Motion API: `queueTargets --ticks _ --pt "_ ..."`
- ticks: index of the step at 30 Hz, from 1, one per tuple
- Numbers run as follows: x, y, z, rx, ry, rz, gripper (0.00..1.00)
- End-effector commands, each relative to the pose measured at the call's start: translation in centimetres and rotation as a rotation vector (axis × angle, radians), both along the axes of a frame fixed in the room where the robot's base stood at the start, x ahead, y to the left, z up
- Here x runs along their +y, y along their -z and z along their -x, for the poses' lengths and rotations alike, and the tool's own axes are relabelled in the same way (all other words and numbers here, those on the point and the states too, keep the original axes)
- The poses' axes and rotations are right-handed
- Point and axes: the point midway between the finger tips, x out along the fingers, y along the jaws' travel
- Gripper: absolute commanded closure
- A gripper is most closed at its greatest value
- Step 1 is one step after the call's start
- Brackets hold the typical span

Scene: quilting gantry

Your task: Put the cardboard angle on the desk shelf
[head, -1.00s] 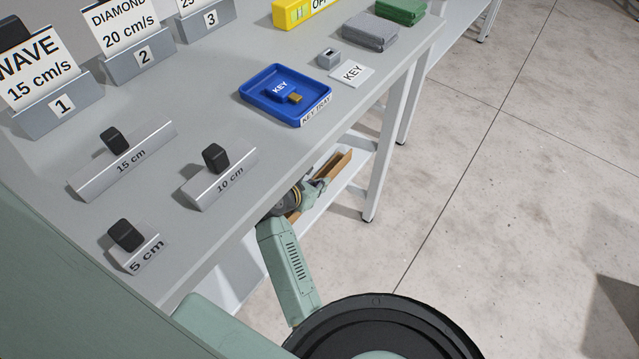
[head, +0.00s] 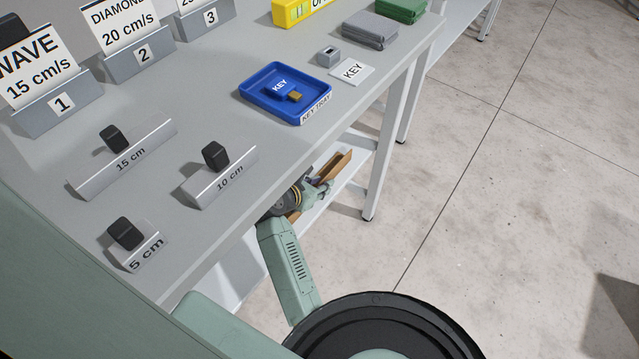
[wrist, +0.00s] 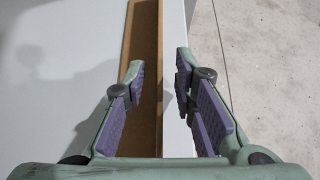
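The cardboard angle (head: 336,166) is a long brown strip with an upright flange. It lies along the white lower shelf (head: 350,172) under the desk, near the shelf's outer edge. In the wrist view, the angle (wrist: 146,40) runs away from me, over the pale shelf surface (wrist: 60,100). My gripper (head: 322,187) is low beside the desk at the angle. In the wrist view, my gripper (wrist: 160,78) is open, with its left finger over the angle's base and its right finger outside the upright flange. Gaps show beside the flange. The angle's near end is hidden by my gripper.
The grey desk top (head: 215,225) overhangs the shelf and carries rulers, a blue key tray (head: 252,96) and numbered card holders. A white desk leg (head: 384,150) stands right of the shelf. Open concrete floor (head: 490,200) lies to the right.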

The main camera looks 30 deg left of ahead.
Motion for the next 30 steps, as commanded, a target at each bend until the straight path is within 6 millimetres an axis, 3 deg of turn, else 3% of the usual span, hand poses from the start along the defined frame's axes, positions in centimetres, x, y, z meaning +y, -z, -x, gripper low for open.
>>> queueTargets --ticks 5,15,21,30 --pt "0.2 -0.9 0.7 -0.002 -0.002 -0.002 0.75" --pt "1.0 -5.1 6.3 -0.002 -0.002 -0.002 0.75" --pt "1.3 -7.0 8.7 -0.001 0.000 -0.001 0.75" --pt "1.3 -7.6 9.5 0.000 0.001 -0.001 0.75"
